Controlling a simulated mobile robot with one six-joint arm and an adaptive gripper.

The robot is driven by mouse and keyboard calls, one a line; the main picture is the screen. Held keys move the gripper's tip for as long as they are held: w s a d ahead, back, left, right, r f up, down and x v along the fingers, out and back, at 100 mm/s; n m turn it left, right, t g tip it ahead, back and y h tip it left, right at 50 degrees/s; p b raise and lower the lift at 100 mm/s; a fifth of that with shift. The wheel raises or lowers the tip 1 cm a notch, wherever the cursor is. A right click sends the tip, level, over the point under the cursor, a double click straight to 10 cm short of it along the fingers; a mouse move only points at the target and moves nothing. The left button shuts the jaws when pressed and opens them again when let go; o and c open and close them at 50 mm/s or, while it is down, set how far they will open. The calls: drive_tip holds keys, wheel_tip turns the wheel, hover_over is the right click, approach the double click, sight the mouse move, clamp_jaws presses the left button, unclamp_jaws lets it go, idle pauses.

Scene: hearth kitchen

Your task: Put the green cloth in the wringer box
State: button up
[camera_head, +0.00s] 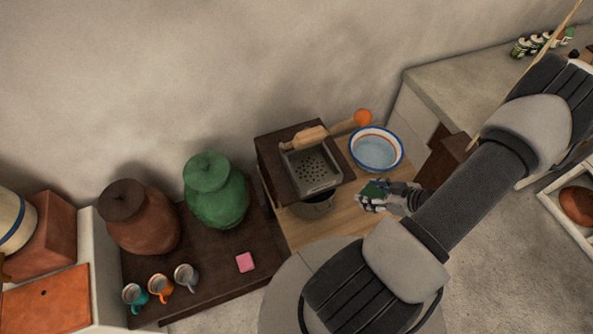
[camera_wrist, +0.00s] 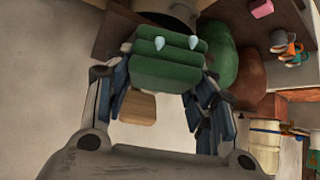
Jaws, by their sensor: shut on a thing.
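My gripper (camera_head: 372,197) is shut on the green cloth (camera_wrist: 165,62), a folded bundle with light drops on it in the wrist view. In the head view the cloth (camera_head: 376,188) is mostly hidden by the fingers. The wringer box (camera_head: 318,182), a grey metal tray with a perforated floor and a wooden roller handle, sits on a dark wooden stand to the left of my gripper. My gripper is apart from the box, beside its right front. A grey round vessel (camera_head: 314,206) shows under the box's front edge.
A white bowl (camera_head: 376,149) with a blue rim and water stands behind my gripper. A green jar (camera_head: 215,192), a brown jar (camera_head: 142,218), several mugs (camera_head: 186,277) and a pink block (camera_head: 245,262) stand on the dark table at left.

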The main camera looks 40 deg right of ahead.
drive_tip(key=w+a+f+t+b, duration=0.1)
drive_tip(key=w+b, duration=0.1)
drive_tip(key=w, duration=0.5)
drive_tip(key=w+a+f+t+b, duration=0.1)
drive_tip(key=w+f+b, duration=0.1)
drive_tip(key=w, duration=0.5)
drive_tip(key=w+a+f+t+b, duration=0.1)
drive_tip(key=w+f+b, duration=0.1)
drive_tip(key=w, duration=0.5)
drive_tip(key=shift+a+y+b, duration=0.2)
drive_tip(key=shift+y+b, duration=0.1)
drive_tip(key=shift+w+f, duration=0.25)
drive_tip(key=shift+f, duration=0.1)
drive_tip(key=shift+w+a+f+b, duration=0.1)
drive_tip(key=shift+w+f+b, duration=0.15)
drive_tip(key=shift+f+b, duration=0.55)
drive_tip(key=shift+w+f, duration=0.1)
drive_tip(key=shift+w, duration=0.2)
drive_tip(key=g, duration=0.2)
drive_tip(key=shift+w+a+g, duration=0.1)
drive_tip(key=shift+w+g, duration=0.2)
drive_tip(key=shift+w, duration=0.1)
drive_tip(key=shift+f, duration=0.25)
drive_tip(key=shift+f+b, duration=0.3)
drive_tip(key=shift+f, duration=0.25)
